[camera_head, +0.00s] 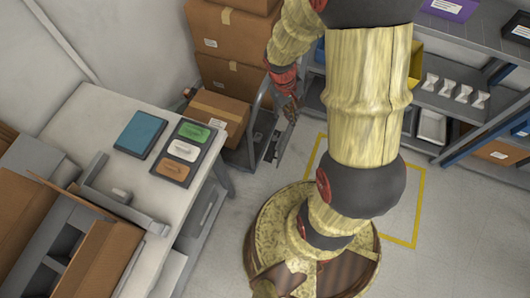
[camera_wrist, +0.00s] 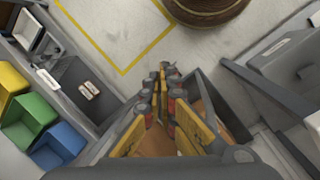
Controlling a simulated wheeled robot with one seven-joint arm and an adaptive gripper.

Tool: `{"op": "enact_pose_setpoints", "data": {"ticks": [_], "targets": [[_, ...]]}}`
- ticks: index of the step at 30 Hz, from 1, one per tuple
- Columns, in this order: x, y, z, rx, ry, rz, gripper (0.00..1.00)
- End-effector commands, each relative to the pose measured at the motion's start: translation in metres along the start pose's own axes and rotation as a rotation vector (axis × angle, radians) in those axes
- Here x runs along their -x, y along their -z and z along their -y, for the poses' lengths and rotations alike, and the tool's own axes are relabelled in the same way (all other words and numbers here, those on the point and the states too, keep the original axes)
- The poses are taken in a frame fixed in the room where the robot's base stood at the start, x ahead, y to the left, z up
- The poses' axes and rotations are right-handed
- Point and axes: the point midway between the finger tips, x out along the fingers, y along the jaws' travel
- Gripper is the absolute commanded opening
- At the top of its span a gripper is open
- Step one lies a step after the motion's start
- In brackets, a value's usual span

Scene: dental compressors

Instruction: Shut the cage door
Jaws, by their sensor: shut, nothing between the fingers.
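The grey cage (camera_head: 238,153) stands on the floor beyond the white table, around a cardboard box. A narrow grey panel that looks like its door (camera_head: 274,148) stands out at its right side, at an angle to the cage. My gripper (camera_head: 292,117) is just above this panel in the head view, its fingers pointing down. In the wrist view my gripper (camera_wrist: 165,72) is shut and empty, beside a grey panel edge (camera_wrist: 222,105) with brown cardboard behind it. I cannot tell whether the fingers touch the door. My gripper hides part of the cage.
Stacked cardboard boxes (camera_head: 222,78) stand behind the cage. Shelves (camera_head: 455,105) line the right.

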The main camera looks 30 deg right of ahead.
Motion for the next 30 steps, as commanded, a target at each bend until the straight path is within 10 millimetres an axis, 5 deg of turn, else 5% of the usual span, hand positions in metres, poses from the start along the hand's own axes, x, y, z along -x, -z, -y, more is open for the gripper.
{"op": "enact_pose_setpoints", "data": {"ticks": [11,17,24,30], "targets": [[-0.059,0.064,-0.024,0.131,-0.048,-0.095,0.00],[-0.113,0.106,-0.029,0.248,-0.050,-0.176,0.00],[-0.216,0.155,0.001,0.467,0.032,-0.334,0.00],[-0.281,0.162,0.049,0.607,0.152,-0.455,0.00]]}}
